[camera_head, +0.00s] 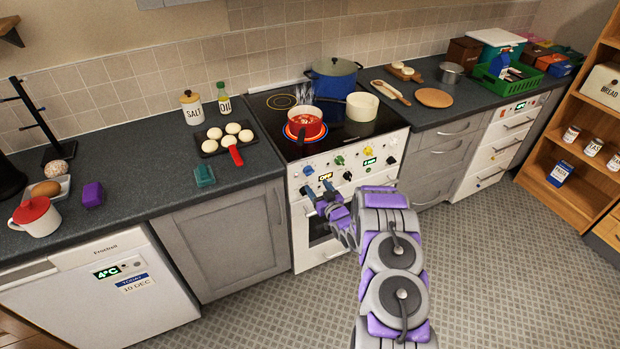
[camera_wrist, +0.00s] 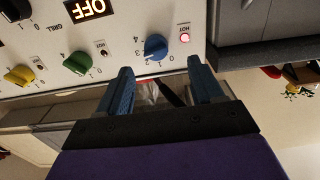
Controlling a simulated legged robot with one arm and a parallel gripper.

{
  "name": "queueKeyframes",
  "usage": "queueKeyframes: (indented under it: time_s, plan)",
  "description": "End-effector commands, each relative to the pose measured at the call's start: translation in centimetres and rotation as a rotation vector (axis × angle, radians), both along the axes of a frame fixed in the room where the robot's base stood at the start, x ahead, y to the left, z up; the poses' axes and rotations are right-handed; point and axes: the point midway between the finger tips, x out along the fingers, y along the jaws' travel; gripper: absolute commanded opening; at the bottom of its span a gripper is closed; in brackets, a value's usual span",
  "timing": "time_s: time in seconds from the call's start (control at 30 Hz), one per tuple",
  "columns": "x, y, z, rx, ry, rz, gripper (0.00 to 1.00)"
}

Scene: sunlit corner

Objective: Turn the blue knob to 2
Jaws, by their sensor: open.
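The blue knob (camera_head: 308,170) is at the left end of the upper knob row on the stove's front panel. In the wrist view the blue knob (camera_wrist: 155,47) shows close up, with small printed numbers around it and a lit red light beside it. I cannot make out its setting. My gripper (camera_head: 317,187) is in front of the panel, just below the knob in the head view. In the wrist view my gripper (camera_wrist: 158,68) has its two blue fingers spread and empty, with the knob ahead of the gap and not between them.
A red pot (camera_head: 306,125) stands on a glowing burner, with a blue pot (camera_head: 333,78) behind. The floor (camera_head: 500,260) to the right is clear.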

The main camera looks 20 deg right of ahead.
Motion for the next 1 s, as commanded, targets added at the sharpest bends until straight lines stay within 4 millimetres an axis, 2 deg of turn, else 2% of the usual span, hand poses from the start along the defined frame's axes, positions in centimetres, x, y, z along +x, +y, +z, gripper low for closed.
queueKeyframes:
  time_s: [0.2, 0.43, 0.7, 1.0]
  plan:
    - [3.4, -0.2, -0.2, 0.001, -0.004, -0.001, 0.66]
    - [6.1, -0.1, 0.0, 0.0, -0.004, -0.001, 0.66]
    - [7.4, 0.2, 0.0, 0.0, -0.001, -0.002, 0.66]
    - [7.5, 0.0, 0.0, 0.002, -0.001, -0.002, 0.65]
